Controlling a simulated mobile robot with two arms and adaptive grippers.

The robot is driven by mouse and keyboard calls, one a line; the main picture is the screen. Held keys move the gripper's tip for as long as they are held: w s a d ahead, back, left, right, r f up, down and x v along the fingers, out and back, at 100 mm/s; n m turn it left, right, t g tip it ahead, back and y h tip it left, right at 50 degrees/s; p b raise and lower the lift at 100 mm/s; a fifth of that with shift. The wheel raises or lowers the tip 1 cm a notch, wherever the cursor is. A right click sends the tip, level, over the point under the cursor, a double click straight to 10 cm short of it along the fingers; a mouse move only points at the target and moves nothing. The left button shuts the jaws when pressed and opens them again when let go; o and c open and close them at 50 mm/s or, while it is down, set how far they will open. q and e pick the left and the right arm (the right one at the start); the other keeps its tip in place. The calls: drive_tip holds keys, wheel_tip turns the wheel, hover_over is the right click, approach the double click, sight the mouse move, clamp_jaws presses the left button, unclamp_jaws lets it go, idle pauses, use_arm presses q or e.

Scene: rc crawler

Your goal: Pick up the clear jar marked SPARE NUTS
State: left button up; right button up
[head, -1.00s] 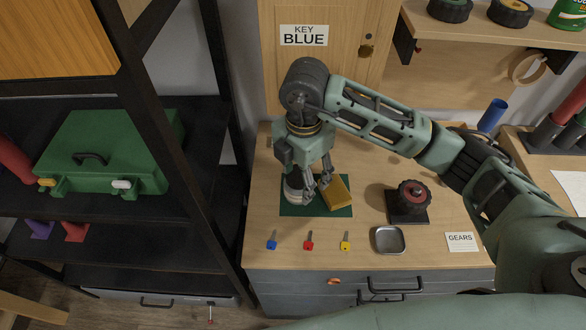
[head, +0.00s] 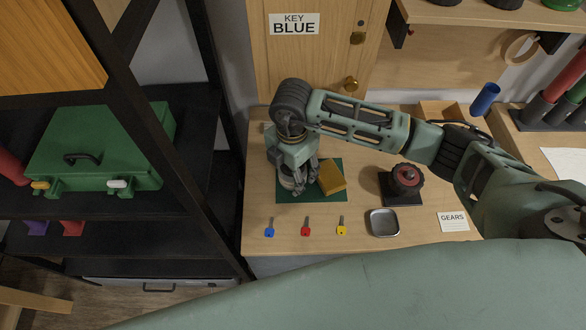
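My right gripper (head: 299,182) points down over the green mat (head: 325,194) on the wooden worktop. Beneath it is a pale, round, jar-like thing, mostly hidden by the gripper; no SPARE NUTS label can be read. The fingers are at or around this thing, but I cannot tell whether they are shut on it. My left gripper is not in view.
A blue key (head: 269,229), red key (head: 306,228) and yellow key (head: 341,228) lie in front of the mat. To the right are a metal tray (head: 383,223), a wheel (head: 407,178) on a black stand, and a GEARS card (head: 453,221). A shelf with a green toolbox (head: 100,150) stands left.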

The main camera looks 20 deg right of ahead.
drive_tip(key=c, duration=1)
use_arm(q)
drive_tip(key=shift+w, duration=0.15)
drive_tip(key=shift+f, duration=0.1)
use_arm(e)
drive_tip(key=shift+r, duration=0.1)
